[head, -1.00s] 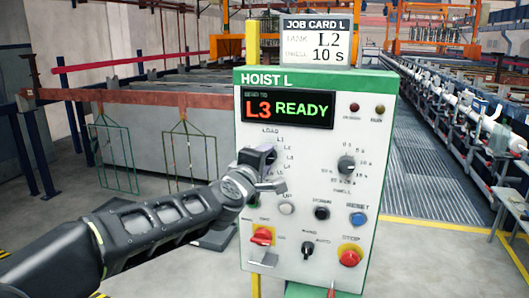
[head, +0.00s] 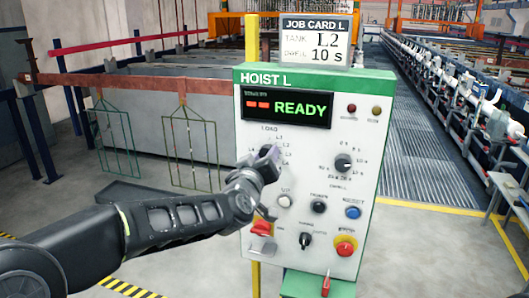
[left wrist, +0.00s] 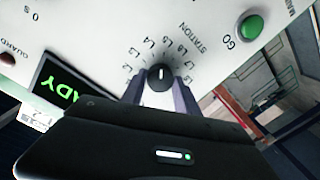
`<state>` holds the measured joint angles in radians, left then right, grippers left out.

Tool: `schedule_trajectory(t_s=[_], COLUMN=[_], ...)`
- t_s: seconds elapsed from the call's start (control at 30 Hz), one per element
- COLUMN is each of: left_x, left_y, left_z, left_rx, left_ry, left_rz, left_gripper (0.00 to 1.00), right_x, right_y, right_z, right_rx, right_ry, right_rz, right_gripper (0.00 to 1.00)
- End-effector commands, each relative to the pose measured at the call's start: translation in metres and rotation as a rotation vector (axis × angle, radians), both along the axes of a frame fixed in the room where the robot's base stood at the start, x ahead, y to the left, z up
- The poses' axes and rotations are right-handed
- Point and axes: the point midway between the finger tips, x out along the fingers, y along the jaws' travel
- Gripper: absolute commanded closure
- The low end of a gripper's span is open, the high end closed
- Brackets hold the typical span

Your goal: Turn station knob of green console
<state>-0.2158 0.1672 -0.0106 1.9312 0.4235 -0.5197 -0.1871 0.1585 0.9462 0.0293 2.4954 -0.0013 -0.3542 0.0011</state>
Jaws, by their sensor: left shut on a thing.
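The green-trimmed console (head: 355,255), marked HOIST L, stands in the middle of the head view. My left gripper (head: 262,162) is at its upper left, over the station knob. In the left wrist view the black, round station knob (left wrist: 160,77), with a white pointer line, sits between the two fingers of my left gripper (left wrist: 160,84), which is shut on it. Position labels ring the knob; which one the pointer meets is hard to tell. The display (head: 287,107) shows two red dashes and READY in green. The job card (head: 315,42) reads TANK L2, 10 s. My right gripper is not in view.
The dwell knob (head: 343,162), a blue button (head: 353,213), a red stop button (head: 345,246) and a black switch (head: 306,240) share the panel. A green GO button (left wrist: 250,27) shows in the left wrist view. Wire racks (head: 192,150) hang behind at left.

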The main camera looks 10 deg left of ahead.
Motion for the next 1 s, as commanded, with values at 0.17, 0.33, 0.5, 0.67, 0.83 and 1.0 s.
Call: schedule_trajectory(t_s=[0.17,0.33,0.5,0.67,0.83,1.0], left_x=[-0.0002,-0.0002,-0.0001,-0.0001,-0.0001,-0.0001], left_y=[-0.0008,-0.0009,-0.0008,-0.0008,-0.0007,-0.0005], left_z=[-0.0007,-0.0014,-0.0018,-0.0021,-0.0022,-0.0018], left_rx=[0.110,0.173,0.198,0.201,0.200,0.199], left_ry=[-0.003,-0.008,-0.011,-0.011,-0.010,-0.010], left_rz=[-0.001,-0.002,-0.002,-0.002,-0.001,-0.001], left_gripper=[1.00,1.00,1.00,1.00,1.00,0.51], right_x=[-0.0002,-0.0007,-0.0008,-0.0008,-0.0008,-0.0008], right_y=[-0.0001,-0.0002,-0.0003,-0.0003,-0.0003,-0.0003], right_z=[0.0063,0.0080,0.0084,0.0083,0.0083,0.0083], right_rx=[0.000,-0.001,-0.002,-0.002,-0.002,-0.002], right_ry=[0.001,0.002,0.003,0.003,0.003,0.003], right_rz=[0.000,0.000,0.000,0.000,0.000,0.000], right_gripper=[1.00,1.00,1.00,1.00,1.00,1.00])
